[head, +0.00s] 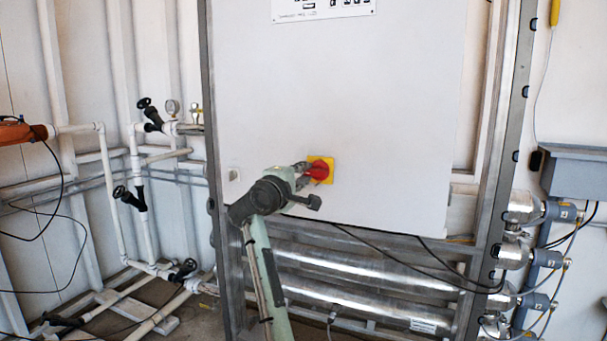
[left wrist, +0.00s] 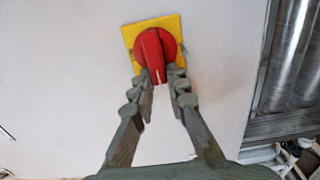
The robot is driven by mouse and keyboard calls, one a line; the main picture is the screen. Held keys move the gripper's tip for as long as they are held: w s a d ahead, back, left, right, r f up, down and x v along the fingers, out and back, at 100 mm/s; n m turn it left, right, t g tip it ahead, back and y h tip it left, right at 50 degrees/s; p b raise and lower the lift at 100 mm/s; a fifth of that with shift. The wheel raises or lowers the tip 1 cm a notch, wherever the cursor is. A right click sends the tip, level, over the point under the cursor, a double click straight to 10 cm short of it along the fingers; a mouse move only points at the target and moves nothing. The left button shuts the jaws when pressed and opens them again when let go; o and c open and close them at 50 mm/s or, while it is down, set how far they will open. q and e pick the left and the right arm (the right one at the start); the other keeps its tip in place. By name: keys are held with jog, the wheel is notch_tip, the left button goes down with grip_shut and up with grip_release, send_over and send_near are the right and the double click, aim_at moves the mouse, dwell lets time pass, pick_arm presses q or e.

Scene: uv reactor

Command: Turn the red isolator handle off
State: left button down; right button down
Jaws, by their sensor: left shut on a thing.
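The red isolator handle (head: 319,170) sits on a square yellow plate (head: 329,161) on the front of the pale cabinet (head: 340,90). In the left wrist view the red handle (left wrist: 153,55) is a round knob with a raised bar, tilted slightly from the vertical of the picture, on its yellow plate (left wrist: 130,33). My left gripper (head: 304,172) reaches it from the left in the head view. In the left wrist view its two fingertips (left wrist: 161,80) stand on either side of the bar's lower end, shut on it. My right gripper is in neither view.
A metal frame (head: 513,110) surrounds the cabinet, with shiny steel tubes (head: 360,275) below it. White pipes with black valves (head: 135,198) stand at the left. A grey box (head: 580,172) hangs on the right wall. Dark cables (head: 430,262) hang below the cabinet.

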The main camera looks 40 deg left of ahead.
pick_arm(q)
jog(key=c, duration=1.7)
grip_release()
jog(key=shift+o, duration=1)
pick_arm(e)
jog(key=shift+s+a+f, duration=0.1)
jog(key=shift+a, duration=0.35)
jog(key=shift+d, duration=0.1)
pick_arm(q)
jog(key=shift+s, duration=0.15)
jog(key=v, duration=1.1)
jog(key=shift+s+d, duration=0.2)
jog(key=shift+s, duration=0.15)
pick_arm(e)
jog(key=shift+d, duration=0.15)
pick_arm(q)
jog(key=shift+f, duration=0.1)
